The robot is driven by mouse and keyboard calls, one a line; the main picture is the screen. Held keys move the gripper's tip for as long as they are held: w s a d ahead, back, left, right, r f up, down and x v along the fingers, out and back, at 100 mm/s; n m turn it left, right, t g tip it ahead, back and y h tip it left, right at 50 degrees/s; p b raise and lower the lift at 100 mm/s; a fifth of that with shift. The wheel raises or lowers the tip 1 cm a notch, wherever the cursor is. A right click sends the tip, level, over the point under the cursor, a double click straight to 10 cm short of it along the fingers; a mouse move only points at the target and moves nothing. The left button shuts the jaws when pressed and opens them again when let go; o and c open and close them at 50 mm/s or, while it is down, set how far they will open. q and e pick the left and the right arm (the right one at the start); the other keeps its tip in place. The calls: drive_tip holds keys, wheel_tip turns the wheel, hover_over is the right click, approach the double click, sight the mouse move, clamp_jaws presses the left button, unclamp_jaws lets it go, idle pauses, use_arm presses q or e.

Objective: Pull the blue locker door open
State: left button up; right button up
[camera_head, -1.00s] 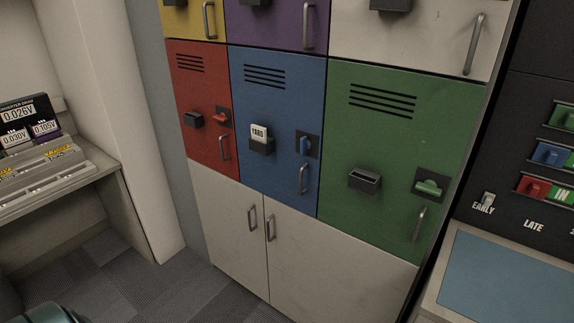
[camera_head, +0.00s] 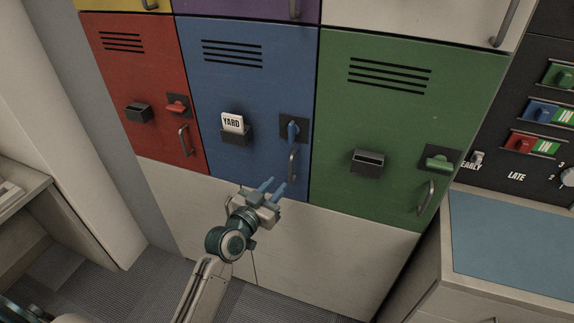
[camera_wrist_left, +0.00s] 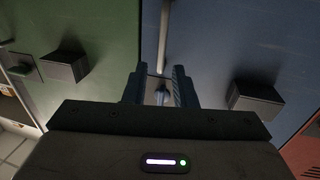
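The blue locker door (camera_head: 262,97) is shut, in the middle of the lower locker row. Its vertical metal handle (camera_head: 292,163) is near its right edge, below a blue latch lever (camera_head: 292,130). My left gripper (camera_head: 273,185) is open and empty, just left of and below the handle in the head view, apart from it. In the left wrist view the fingers (camera_wrist_left: 158,85) are spread, with the handle (camera_wrist_left: 164,38) ahead of them and the blue lever (camera_wrist_left: 160,96) showing between them. My right gripper is not in view.
A card holder (camera_head: 236,136) with a YARD card (camera_head: 232,122) sticks out of the blue door. The red door (camera_head: 142,85) and green door (camera_head: 405,120) flank it, both shut. A desk with a blue top (camera_head: 515,235) stands at the right. Grey floor (camera_head: 85,290) is clear at the lower left.

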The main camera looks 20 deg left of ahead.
sight(290, 170)
use_arm(q)
drive_tip(key=p+x, duration=0.2)
drive_tip(key=x, duration=0.6)
drive_tip(key=shift+w+a, duration=0.1)
drive_tip(key=shift+w, duration=0.1)
drive_tip(key=shift+w+f, duration=0.1)
drive_tip(key=shift+w, duration=0.1)
clamp_jaws()
